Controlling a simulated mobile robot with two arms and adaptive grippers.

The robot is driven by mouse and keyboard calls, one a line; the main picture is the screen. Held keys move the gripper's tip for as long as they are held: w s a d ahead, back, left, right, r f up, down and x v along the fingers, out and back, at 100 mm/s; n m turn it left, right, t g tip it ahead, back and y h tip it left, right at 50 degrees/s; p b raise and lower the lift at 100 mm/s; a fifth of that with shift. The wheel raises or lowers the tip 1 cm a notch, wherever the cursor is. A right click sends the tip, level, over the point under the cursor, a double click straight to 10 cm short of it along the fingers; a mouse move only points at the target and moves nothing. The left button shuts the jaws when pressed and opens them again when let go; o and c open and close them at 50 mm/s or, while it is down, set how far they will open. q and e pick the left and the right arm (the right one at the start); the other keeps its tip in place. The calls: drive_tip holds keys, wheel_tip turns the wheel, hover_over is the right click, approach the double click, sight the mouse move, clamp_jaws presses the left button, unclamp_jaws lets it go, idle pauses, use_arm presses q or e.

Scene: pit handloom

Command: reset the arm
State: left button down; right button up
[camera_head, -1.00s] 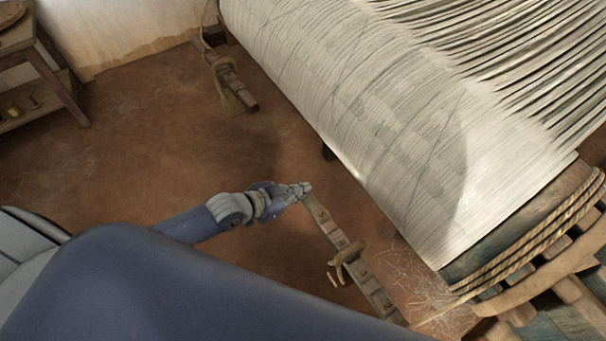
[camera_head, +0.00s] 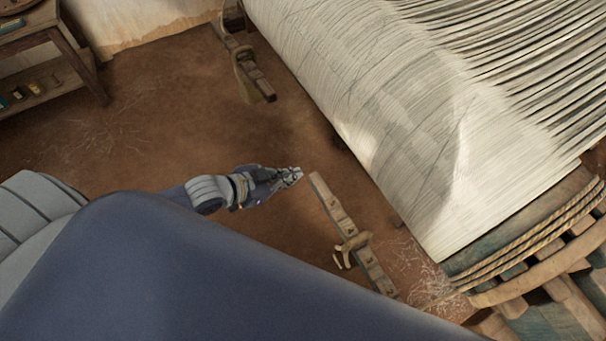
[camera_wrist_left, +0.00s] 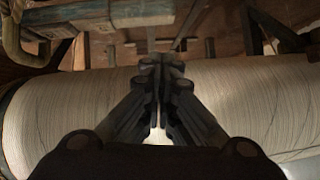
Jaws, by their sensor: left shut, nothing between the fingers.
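My left gripper (camera_head: 293,175) shows in the head view above the brown floor, close to the upper end of a notched wooden bar (camera_head: 336,213) and apart from it in the picture. In the left wrist view its fingers (camera_wrist_left: 159,75) are closed together with nothing between them. Behind them in that view is the pale thread-wound roll (camera_wrist_left: 75,105) of the loom. My right gripper is in neither view.
The loom with its white warp (camera_head: 400,120) fills the right side. A roped wooden beam end (camera_head: 530,235) is at lower right. Another wooden piece (camera_head: 250,75) lies on the floor at the top. A small wooden table (camera_head: 75,55) stands at upper left. Open floor (camera_head: 150,140) lies between.

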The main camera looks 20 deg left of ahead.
use_arm(q)
drive_tip(key=shift+v, duration=1.4)
drive_tip(key=shift+w+a, duration=0.1)
drive_tip(key=a+f+n+y, duration=0.3)
drive_tip(key=a+f, duration=0.5)
drive_tip(key=f, duration=0.5)
drive_tip(key=s+a+f+n+g+y, duration=0.1)
drive_tip(key=s+a+f, duration=0.1)
drive_tip(key=s+f, duration=0.3)
drive_tip(key=s+a+f+g+y, duration=0.1)
drive_tip(key=s+f+g+y, duration=0.15)
drive_tip(key=f, duration=0.55)
drive_tip(key=s+d+f+g, duration=0.1)
drive_tip(key=s+d+f, duration=0.2)
drive_tip(key=s+f, duration=0.2)
drive_tip(key=s+d+f+n+g, duration=0.1)
drive_tip(key=s+d+f+g, duration=0.1)
drive_tip(key=s, duration=0.9)
drive_tip(key=s+d+f+n+g, duration=0.1)
drive_tip(key=s+d+f+g, duration=0.1)
drive_tip(key=s+d+f, duration=0.2)
drive_tip(key=s+f, duration=0.3)
drive_tip(key=s, duration=0.2)
drive_tip(key=shift+d+f, duration=0.15)
drive_tip(key=shift+f, duration=0.2)
drive_tip(key=shift+h, duration=0.25)
